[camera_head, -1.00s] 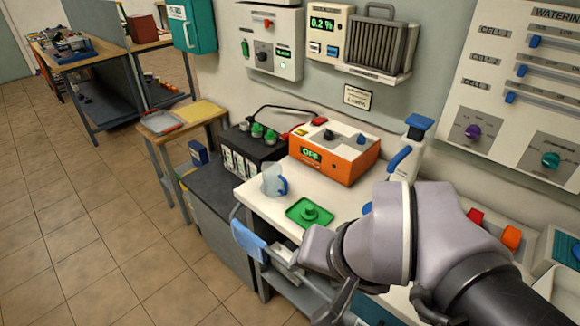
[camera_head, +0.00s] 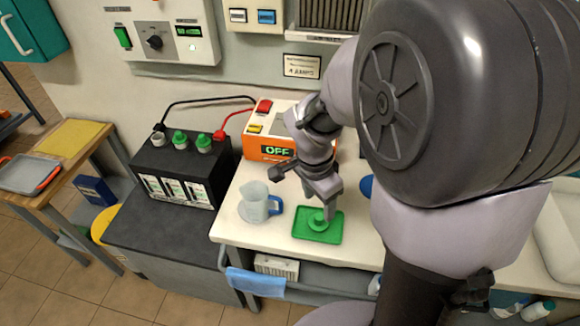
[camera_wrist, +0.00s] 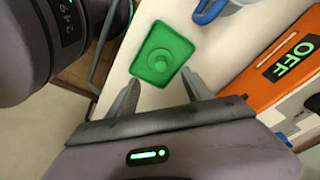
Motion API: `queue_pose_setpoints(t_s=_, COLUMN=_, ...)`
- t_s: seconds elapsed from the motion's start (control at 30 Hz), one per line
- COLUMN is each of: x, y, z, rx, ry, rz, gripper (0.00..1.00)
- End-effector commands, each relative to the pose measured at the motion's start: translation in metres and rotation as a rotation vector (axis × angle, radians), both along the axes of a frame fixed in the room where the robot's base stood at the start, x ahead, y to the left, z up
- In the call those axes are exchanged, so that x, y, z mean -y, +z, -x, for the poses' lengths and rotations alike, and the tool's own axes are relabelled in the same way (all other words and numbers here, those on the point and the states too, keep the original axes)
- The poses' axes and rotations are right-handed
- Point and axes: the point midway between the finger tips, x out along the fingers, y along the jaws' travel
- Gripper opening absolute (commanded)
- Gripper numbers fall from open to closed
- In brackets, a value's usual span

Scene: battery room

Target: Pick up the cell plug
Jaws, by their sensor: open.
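The green cell plug (camera_head: 318,223) stands on a small green tray (camera_head: 301,232) near the front of the white bench top. In the wrist view the round plug (camera_wrist: 160,61) is in the middle of the tray (camera_wrist: 168,33). My gripper (camera_wrist: 160,79) is open, its two fingers spread to either side of the tray's near end with nothing between them. In the head view my gripper (camera_head: 328,200) hangs just over the plug and partly hides it. I cannot tell whether a fingertip touches the plug.
A clear jug (camera_head: 256,203) with a blue handle stands left of the tray. An orange charger (camera_head: 268,149) reading OFF is behind. A black battery (camera_head: 182,165) with two green caps and one pale cell top stands left. My arm hides the bench's right side.

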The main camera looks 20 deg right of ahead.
Motion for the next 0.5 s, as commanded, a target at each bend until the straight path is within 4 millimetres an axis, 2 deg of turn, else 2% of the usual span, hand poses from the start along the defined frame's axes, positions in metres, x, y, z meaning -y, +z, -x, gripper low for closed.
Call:
queue_pose_setpoints(t_s=0.03, x=0.002, y=-0.016, z=0.000, rx=-0.001, ry=0.000, rz=-0.001, gripper=0.59)
queue_pose_setpoints(t_s=0.27, x=0.005, y=-0.038, z=-0.001, rx=0.001, ry=0.000, rz=0.000, gripper=0.59)
queue_pose_setpoints(t_s=0.5, x=0.011, y=-0.082, z=-0.003, rx=0.000, ry=0.000, rz=-0.001, gripper=0.59)
